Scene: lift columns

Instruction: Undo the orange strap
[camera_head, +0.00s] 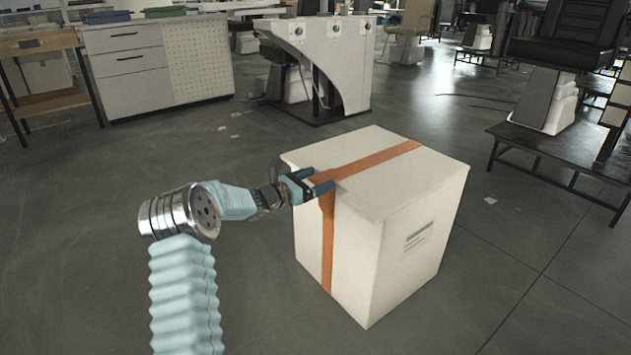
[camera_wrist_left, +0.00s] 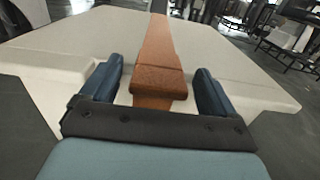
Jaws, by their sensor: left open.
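The orange strap (camera_head: 372,163) runs across the top of a white box (camera_head: 370,240) and down its left side face. In the left wrist view the strap (camera_wrist_left: 157,50) has a thicker orange end or buckle part (camera_wrist_left: 158,83) at the box's near top edge. My left gripper (camera_head: 318,180) is at that top edge of the box. In the left wrist view its two blue fingers (camera_wrist_left: 157,88) are apart, one on each side of the strap's thicker part, with a gap on both sides. My right gripper is not in view.
The box stands on a grey floor with clear room around it. A white drawer cabinet (camera_head: 130,60) and a white machine (camera_head: 330,60) stand behind. A low dark platform (camera_head: 550,147) with a black chair (camera_head: 565,40) is at the right.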

